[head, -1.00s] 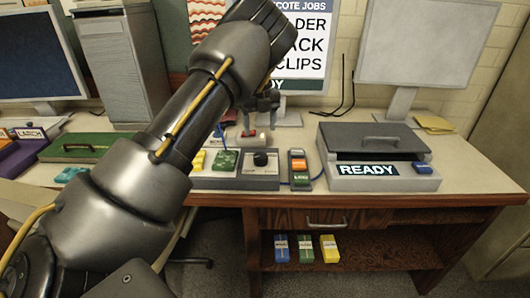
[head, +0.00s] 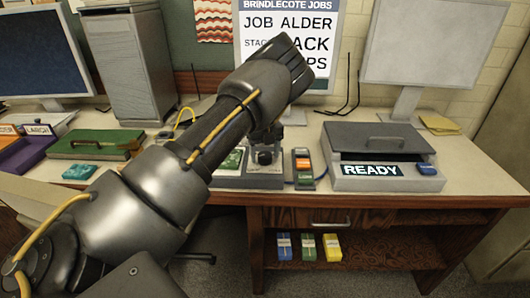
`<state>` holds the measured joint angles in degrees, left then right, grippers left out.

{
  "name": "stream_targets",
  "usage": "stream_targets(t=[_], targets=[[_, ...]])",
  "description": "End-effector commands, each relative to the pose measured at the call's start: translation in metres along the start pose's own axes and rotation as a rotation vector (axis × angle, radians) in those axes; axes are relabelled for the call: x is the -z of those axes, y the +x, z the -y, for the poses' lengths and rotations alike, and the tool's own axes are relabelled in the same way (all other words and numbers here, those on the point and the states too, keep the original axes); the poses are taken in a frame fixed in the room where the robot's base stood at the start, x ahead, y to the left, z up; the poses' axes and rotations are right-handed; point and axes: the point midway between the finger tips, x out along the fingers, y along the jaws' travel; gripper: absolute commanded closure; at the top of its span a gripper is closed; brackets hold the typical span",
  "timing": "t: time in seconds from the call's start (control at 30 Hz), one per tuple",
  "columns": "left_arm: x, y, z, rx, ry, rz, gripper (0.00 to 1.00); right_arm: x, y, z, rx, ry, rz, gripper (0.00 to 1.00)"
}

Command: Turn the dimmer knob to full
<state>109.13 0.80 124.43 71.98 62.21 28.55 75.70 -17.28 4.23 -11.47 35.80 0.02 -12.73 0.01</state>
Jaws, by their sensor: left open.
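The dimmer knob (head: 265,158) is a dark round knob on a grey box (head: 262,181) on the desk, left of the box marked READY. My left gripper (head: 265,148) points down over the knob, its fingers open around or just above it. I cannot tell whether the fingers touch the knob. My right gripper does not show.
The READY box (head: 385,183) with a grey lid is further right. A green case (head: 95,145) lies at left. Several blocks sit on the shelf below.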

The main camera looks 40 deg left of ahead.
Motion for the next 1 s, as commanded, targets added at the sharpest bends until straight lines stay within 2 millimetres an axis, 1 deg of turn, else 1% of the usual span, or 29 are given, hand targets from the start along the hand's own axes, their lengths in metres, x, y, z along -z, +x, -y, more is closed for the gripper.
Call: stream_targets(t=[0.17, 0.27, 0.5, 0.53, 0.77, 0.87, 1.0], targets=[[0.000, 0.000, 0.000, 0.000, 0.000, 0.000, 0.35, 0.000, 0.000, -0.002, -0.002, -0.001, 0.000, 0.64], [0.000, 0.000, 0.000, 0.000, 0.000, 0.000, 0.47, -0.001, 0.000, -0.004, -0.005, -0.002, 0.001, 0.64], [0.000, 0.000, 0.000, 0.000, -0.001, 0.000, 0.79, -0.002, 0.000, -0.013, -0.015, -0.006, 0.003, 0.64], [0.000, 0.000, 0.000, 0.000, -0.001, 0.000, 0.80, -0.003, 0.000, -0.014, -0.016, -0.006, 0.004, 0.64], [0.000, -0.001, 0.000, -0.001, 0.022, 0.001, 0.80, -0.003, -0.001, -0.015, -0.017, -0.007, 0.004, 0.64], [-0.001, -0.001, 0.000, -0.002, 0.057, 0.002, 0.80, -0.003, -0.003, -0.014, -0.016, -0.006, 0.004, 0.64], [-0.001, -0.001, 0.000, -0.002, 0.140, 0.002, 0.80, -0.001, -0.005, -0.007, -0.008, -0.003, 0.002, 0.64]])
